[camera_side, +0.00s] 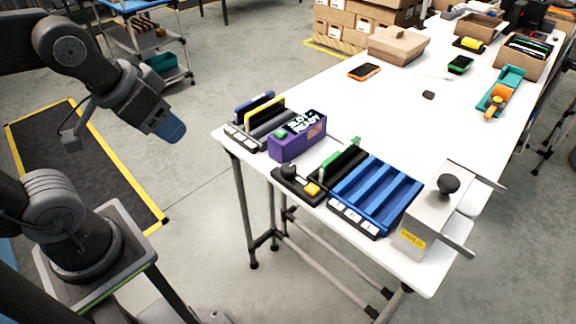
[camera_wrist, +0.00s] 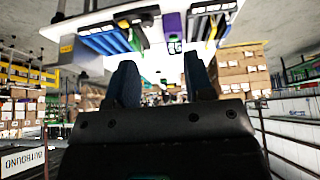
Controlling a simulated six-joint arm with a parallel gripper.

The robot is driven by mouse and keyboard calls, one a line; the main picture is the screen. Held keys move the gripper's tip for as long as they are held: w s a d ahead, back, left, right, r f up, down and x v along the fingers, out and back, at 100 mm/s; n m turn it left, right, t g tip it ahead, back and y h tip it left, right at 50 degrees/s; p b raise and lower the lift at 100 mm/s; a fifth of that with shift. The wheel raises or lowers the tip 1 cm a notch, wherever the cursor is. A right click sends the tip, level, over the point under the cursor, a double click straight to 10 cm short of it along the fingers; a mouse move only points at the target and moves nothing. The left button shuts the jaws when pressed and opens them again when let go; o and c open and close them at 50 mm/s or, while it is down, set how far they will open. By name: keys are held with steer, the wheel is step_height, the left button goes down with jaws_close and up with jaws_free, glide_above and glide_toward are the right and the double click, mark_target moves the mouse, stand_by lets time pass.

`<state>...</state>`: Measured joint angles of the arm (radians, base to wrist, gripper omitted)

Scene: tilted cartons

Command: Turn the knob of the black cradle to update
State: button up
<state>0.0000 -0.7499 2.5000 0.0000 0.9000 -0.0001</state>
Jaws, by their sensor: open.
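The black cradle (camera_side: 297,186) sits near the table's front edge in the side view, between a purple box and a blue rack. Its round black knob (camera_side: 289,171) stands on the left of its front base, with a yellow button (camera_side: 312,189) to the right. A green item (camera_side: 337,162) stands in the cradle's slots behind. My gripper (camera_side: 171,131) is off the table, up and left of the cradle, and well apart from the knob. In the wrist view my gripper (camera_wrist: 160,80) is open and empty. The knob's pointer and markings are too small to read.
The purple box (camera_side: 299,136) and a rack holding blue and yellow items (camera_side: 254,117) stand left of the cradle. An orange-edged device (camera_side: 364,71) lies behind; the middle tabletop is mostly clear.

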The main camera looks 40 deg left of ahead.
steer(key=shift+o, duration=0.8)
steer(key=shift+w+r, duration=0.1)
steer(key=shift+w, duration=0.05)
steer(key=shift+o, duration=0.8)
steer(key=w+d+n+g, duration=0.2)
steer(key=w+n, duration=0.2)
steer(key=w, duration=0.6)
steer(key=shift+w+g, duration=0.35)
steer(key=shift+g, duration=0.05)
steer(key=n+g, duration=0.3)
steer(key=n, duration=0.2)
glide_above(289, 167)
step_height(289, 167, down, 9)
step_height(289, 167, down, 13)
steer(key=shift+r, duration=0.1)
steer(key=c, duration=0.9)
